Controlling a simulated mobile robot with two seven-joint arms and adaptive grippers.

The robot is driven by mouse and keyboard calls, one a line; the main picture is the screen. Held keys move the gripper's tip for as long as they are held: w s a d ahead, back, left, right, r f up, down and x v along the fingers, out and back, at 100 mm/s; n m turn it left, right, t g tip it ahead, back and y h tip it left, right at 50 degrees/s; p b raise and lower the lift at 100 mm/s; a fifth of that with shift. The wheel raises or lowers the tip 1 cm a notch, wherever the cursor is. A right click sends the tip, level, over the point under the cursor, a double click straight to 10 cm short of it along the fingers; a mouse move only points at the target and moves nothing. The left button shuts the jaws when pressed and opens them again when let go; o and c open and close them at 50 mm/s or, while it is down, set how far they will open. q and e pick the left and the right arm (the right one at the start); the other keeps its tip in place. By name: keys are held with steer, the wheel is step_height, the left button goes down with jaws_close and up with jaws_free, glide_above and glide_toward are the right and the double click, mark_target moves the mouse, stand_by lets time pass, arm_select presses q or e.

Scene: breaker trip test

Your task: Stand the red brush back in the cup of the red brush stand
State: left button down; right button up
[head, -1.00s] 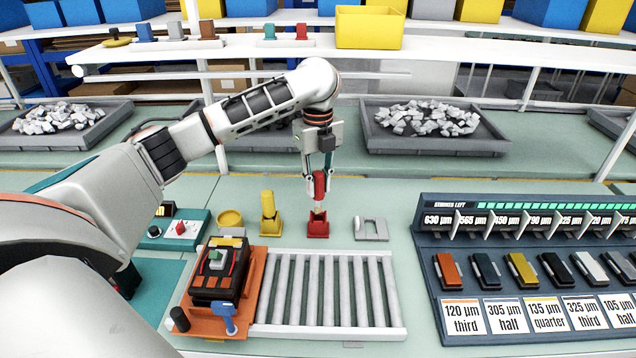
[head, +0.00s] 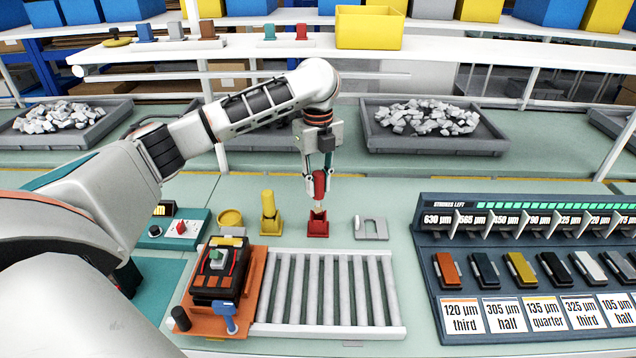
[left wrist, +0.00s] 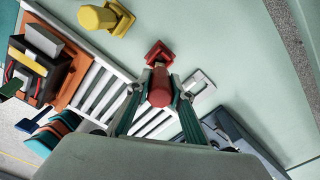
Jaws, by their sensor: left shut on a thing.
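The red brush (head: 319,185) hangs upright in my left gripper (head: 319,178), which is shut on its handle. Its pale lower end points down just over the red brush stand (head: 318,229) on the bench; whether the tip is inside the cup or slightly above it, I cannot tell. In the left wrist view the red brush (left wrist: 160,88) sits between the two fingers, and the red stand (left wrist: 159,52) shows just beyond it, partly hidden by the brush. My right gripper is not in view.
A roller conveyor (head: 325,290) and a breaker on an orange fixture (head: 245,314) are in front.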

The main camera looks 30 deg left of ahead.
mark_target(318, 205)
arm_select(q)
steer(key=shift+f, duration=3.05)
steer(key=c, duration=1.7)
jaws_free()
step_height(318, 205, up, 12)
steer(key=shift+r, duration=0.1)
